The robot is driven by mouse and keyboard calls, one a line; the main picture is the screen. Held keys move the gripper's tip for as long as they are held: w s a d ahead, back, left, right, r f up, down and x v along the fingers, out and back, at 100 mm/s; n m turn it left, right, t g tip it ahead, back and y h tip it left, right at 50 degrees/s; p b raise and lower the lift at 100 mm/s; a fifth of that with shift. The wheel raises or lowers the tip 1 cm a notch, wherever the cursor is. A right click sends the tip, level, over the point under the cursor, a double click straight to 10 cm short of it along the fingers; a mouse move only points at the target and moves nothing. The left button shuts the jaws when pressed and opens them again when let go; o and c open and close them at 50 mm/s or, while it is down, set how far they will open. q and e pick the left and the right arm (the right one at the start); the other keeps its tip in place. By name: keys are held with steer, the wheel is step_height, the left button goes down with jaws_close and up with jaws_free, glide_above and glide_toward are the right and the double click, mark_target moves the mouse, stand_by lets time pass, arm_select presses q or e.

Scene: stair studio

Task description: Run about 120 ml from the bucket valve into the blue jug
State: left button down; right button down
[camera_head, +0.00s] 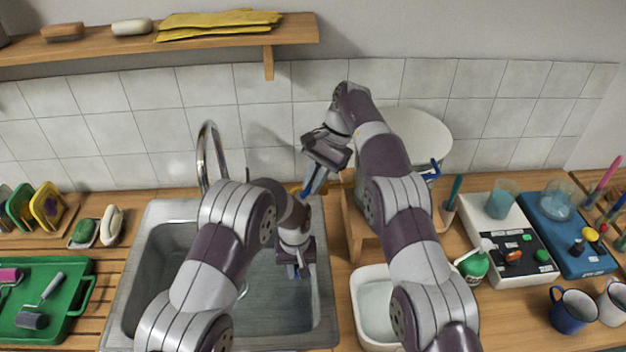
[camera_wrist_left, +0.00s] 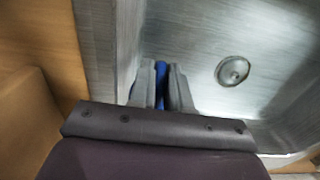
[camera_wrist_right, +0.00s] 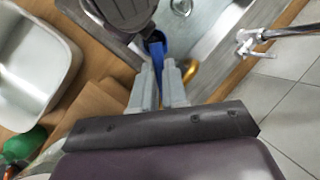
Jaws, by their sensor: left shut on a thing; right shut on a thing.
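The white bucket (camera_head: 425,132) stands on a wooden stand (camera_head: 354,225) right of the sink, largely behind my right arm. My left gripper (camera_head: 298,270) is low over the sink, shut on the blue jug. Little of the jug (camera_wrist_right: 155,45) shows; in the left wrist view a blue strip of it (camera_wrist_left: 161,85) lies between the fingers. Its inside and any water level are hidden.
The steel sink (camera_head: 170,255) with a tall tap (camera_head: 205,150) lies under my left arm. A white basin (camera_head: 368,300) is right of the sink. A green soap bottle (camera_head: 473,266), a white-and-black device (camera_head: 502,226) and mugs (camera_head: 572,311) stand farther right.

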steer(key=shift+r, duration=0.1)
steer(key=c, duration=1.2)
jaws_free()
steer(key=shift+o, duration=0.2)
steer(key=w+d+r+m+t, duration=0.1)
steer(key=d+r+m+t, duration=0.2)
steer(key=r+m, duration=0.55)
steer(key=w+a+r+m+t+y, duration=0.1)
steer(key=a+r+m+y, duration=0.2)
steer(key=a+r+y, duration=0.6)
steer(key=w+a+r+m+t+y, duration=0.1)
steer(key=w+r+m+t+y, duration=0.1)
steer(key=r+m, duration=0.3)
steer(key=w+a+r+m+t+y, duration=0.1)
steer(key=r+m+t+y, duration=0.1)
steer(key=r, duration=0.4)
steer(key=m+t, duration=0.1)
steer(key=m, duration=0.1)
steer(key=shift+w+a+r+m+t+y, duration=0.2)
steer(key=shift+w+r+m+t+y, duration=0.1)
steer(key=shift+w+r+m, duration=0.1)
